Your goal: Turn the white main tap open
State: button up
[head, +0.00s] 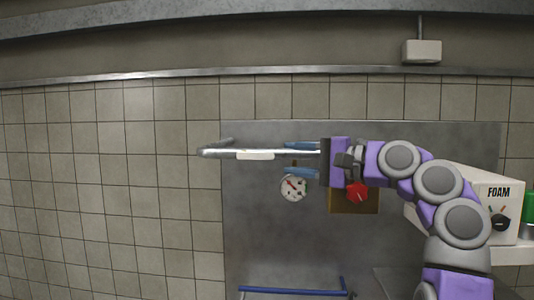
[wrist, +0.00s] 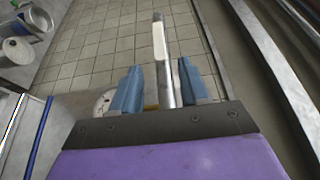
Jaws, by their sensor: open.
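A long silver bar (head: 225,152) runs level across the upper panel, with a white grip-like piece (head: 255,156) on it. This white piece is the likeliest match for the white main tap. In the wrist view the white piece (wrist: 159,41) lies beyond my fingertips, on the silver bar (wrist: 165,78). My gripper (head: 286,158) is open, pointing left, with its blue fingers above and below the bar. In the wrist view my gripper (wrist: 160,65) has one finger on each side of the bar. Contact cannot be told. The bar's right end is hidden behind my gripper.
A round gauge (head: 293,188) sits just below my lower finger. A red knob (head: 357,192) on a brown plate (head: 354,206) is under my wrist. A white FOAM box (head: 487,190) and a green-topped container (head: 529,207) stand right. A blue rail (head: 290,291) runs low.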

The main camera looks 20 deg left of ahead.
aim_at(272, 159)
jog(key=a, duration=0.2)
jog(key=w+a+p, duration=0.1)
jog(key=a, duration=0.4)
jog(key=shift+w+a+p, duration=0.15)
jog(key=shift+a+p, duration=0.05)
jog(key=shift+p, duration=0.15)
jog(key=shift+a, duration=0.1)
jog(key=shift+a+f, duration=0.1)
jog(key=shift+a, duration=0.3)
jog(key=c, duration=0.4)
grip_shut()
jog(key=shift+d+f, duration=0.1)
jog(key=shift+w, duration=0.1)
